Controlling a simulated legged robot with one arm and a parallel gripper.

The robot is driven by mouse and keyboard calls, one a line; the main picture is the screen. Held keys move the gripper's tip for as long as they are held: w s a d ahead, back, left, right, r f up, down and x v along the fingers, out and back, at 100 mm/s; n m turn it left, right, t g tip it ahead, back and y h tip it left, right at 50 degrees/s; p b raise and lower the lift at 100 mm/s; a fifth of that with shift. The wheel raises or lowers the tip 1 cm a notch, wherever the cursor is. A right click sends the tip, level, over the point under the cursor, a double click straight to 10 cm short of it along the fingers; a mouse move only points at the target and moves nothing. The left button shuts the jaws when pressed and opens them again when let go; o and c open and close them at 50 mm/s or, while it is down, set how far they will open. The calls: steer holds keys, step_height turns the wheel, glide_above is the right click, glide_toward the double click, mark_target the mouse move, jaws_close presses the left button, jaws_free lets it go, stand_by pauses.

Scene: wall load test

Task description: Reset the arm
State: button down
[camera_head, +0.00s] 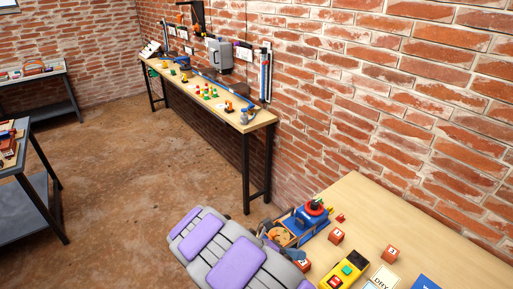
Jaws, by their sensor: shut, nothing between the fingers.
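A grey, ridged part of my own body with purple pads (237,262) fills the lower middle of the head view. It lies in front of the near table (365,203) and covers that table's left edge. I cannot make out my gripper's fingertips or any clear jaw in this view. Most of my arm's shape is hidden or cut off by the bottom edge.
The near table holds a blue toy with a red top (315,208), red number blocks (336,237), a yellow device (347,268) and a card (383,277). A long bench (251,127) lines the brick wall. Open floor (130,180) lies left.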

steer(key=s+d+r+m+g+y, duration=0.4)
steer(key=s+d+r+m+g, duration=0.1)
steer(key=s+d+r+m, duration=0.55)
steer(key=s+a+r+m+y, duration=0.2)
steer(key=s+m+y, duration=0.1)
steer(key=s+m, duration=0.2)
steer(key=s+a+r+m+t+y, duration=0.1)
steer(key=s+a+r+m+y, duration=0.1)
steer(key=s+m, duration=0.4)
steer(key=s+a+r+m+t+y, duration=0.1)
steer(key=s+a+r+m+y, duration=0.2)
steer(key=s, duration=0.6)
steer(key=m+y, duration=0.2)
steer(key=shift+r+y, duration=0.15)
steer(key=shift+y, duration=0.15)
steer(key=shift+s+a, duration=0.1)
steer(key=shift+a, duration=0.05)
